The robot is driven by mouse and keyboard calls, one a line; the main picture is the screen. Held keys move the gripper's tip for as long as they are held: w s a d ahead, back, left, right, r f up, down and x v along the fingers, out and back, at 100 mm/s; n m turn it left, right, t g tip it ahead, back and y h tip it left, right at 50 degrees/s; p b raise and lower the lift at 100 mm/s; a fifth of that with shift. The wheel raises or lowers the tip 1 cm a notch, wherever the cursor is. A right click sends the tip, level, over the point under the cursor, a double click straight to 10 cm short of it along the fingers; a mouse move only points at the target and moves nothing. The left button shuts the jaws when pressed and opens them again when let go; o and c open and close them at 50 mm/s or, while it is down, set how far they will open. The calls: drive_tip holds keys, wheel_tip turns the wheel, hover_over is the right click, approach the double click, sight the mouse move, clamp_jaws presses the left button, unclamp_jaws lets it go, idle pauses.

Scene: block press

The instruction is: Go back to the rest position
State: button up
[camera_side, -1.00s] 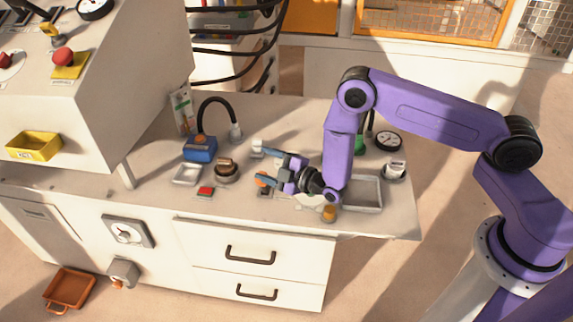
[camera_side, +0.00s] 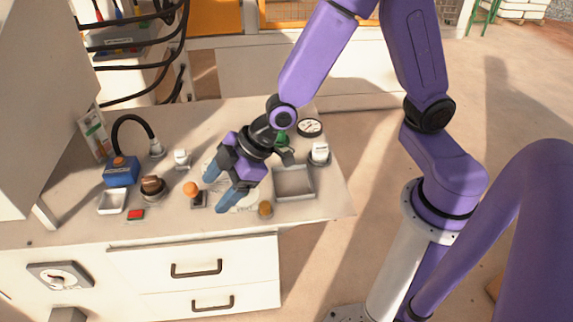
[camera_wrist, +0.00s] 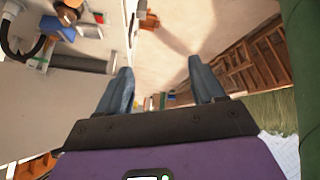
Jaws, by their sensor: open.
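My gripper (camera_side: 222,190) is open and empty above the worktop (camera_side: 236,118) in the side view. Its two blue-grey fingers point down and to the left. Its fingers also show in the wrist view (camera_wrist: 160,88), spread apart with nothing between them. Beyond them the wrist view shows mostly floor and part of the bench. A lever with an orange knob (camera_side: 190,188) stands just left of the fingers. A white item partly hidden behind the fingers lies on the worktop.
On the worktop stand a blue box (camera_side: 121,172), a dark round fixture (camera_side: 153,188), a red button (camera_side: 136,214), a small white tray (camera_side: 112,202), a grey tray (camera_side: 293,183), a gauge (camera_side: 310,127) and a small amber cylinder (camera_side: 265,209). Drawers (camera_side: 195,268) lie below.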

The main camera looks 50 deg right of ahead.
drive_tip(key=s+d+r+g+h, duration=0.2)
drive_tip(key=s+d+r, duration=0.1)
drive_tip(key=s+d, duration=0.6)
drive_tip(key=s+d+r+m+g+h, duration=0.1)
drive_tip(key=s+d+r+g+h, duration=0.1)
drive_tip(key=s+d, duration=0.6)
drive_tip(key=s+r+h, duration=0.1)
drive_tip(key=s+r, duration=0.1)
drive_tip(key=s, duration=0.1)
drive_tip(key=shift+s+d+r+g, duration=0.2)
drive_tip(key=shift+s+d+g, duration=0.1)
drive_tip(key=shift+d+g, duration=0.1)
